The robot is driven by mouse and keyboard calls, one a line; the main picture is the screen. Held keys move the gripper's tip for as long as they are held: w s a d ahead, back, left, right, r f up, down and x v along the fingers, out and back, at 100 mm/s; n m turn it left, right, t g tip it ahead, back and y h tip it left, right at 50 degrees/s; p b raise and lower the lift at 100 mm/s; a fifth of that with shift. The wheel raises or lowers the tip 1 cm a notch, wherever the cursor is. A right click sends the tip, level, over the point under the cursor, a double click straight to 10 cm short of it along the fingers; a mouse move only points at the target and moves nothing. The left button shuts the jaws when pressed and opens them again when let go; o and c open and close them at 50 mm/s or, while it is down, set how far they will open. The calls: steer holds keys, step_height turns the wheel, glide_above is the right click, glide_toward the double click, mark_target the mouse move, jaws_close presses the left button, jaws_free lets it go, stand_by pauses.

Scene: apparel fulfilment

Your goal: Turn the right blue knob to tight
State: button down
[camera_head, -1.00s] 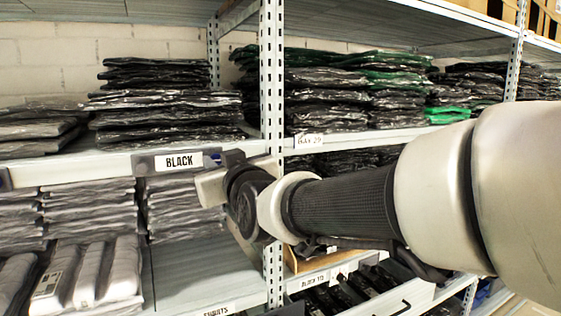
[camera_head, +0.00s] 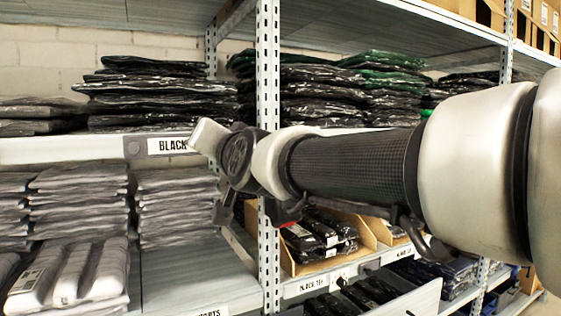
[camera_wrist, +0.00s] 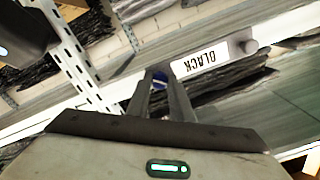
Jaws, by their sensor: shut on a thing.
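The right blue knob (camera_wrist: 159,85) shows in the wrist view beside a white BLACK label (camera_wrist: 201,59), which appears upside down there. My gripper (camera_wrist: 161,77) is shut on the knob, with one finger on each side of it. Only a small blue part of the knob shows between the fingers. In the head view, my gripper (camera_head: 208,136) is at the right end of the BLACK label (camera_head: 167,146) on the shelf edge, and its body hides the knob and part of the label.
A perforated white upright (camera_head: 268,75) stands close behind my wrist. Black bagged garments (camera_head: 155,95) lie on the shelf above, and grey folded stacks (camera_head: 78,205) below. An open box (camera_head: 335,262) stands lower right.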

steer(key=m+b, duration=0.3)
steer(key=m, duration=0.6)
steer(key=shift+m, duration=0.4)
stand_by(0.4)
steer(key=c, duration=1.6)
jaws_free()
steer(key=shift+o, duration=0.2)
steer(key=shift+s, duration=0.1)
steer(key=p+v, duration=0.1)
steer(key=v, duration=1.6)
steer(key=shift+s, duration=0.15)
